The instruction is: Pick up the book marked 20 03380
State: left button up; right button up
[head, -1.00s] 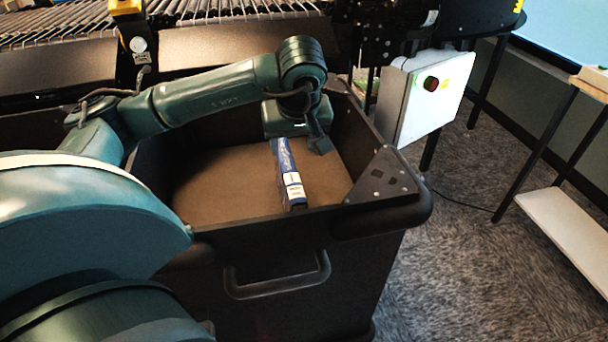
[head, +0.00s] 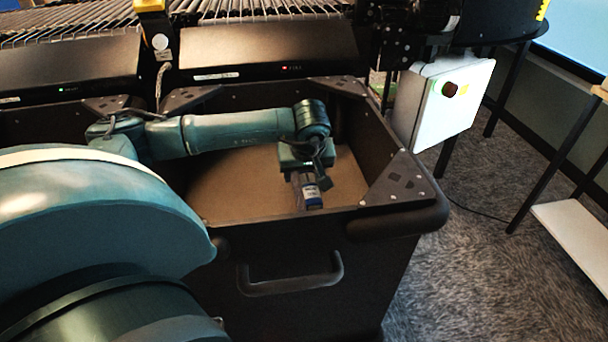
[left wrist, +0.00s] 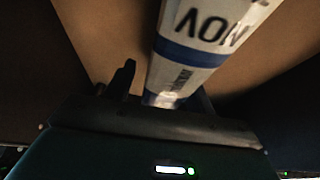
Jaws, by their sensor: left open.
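The book (head: 313,197), with a blue and white spine, stands in the black bin (head: 290,228) near its front wall. Only a small end of it shows below my left gripper (head: 312,182). In the left wrist view, the spine of the book (left wrist: 208,42) is large and close, with partial black letters; the number 20 03380 cannot be read. My left gripper (left wrist: 165,92) is open, one finger on the left of the book, the other partly hidden behind its right side. I cannot tell whether either finger touches it. My right gripper is not in view.
A roller conveyor (head: 90,20) runs behind. A white control box (head: 440,98) with a red button stands right of the bin.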

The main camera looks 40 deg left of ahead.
pick_arm(q)
jog(key=shift+f, duration=0.1)
grip_shut()
dwell(0.6)
jog(key=shift+w, duration=0.1)
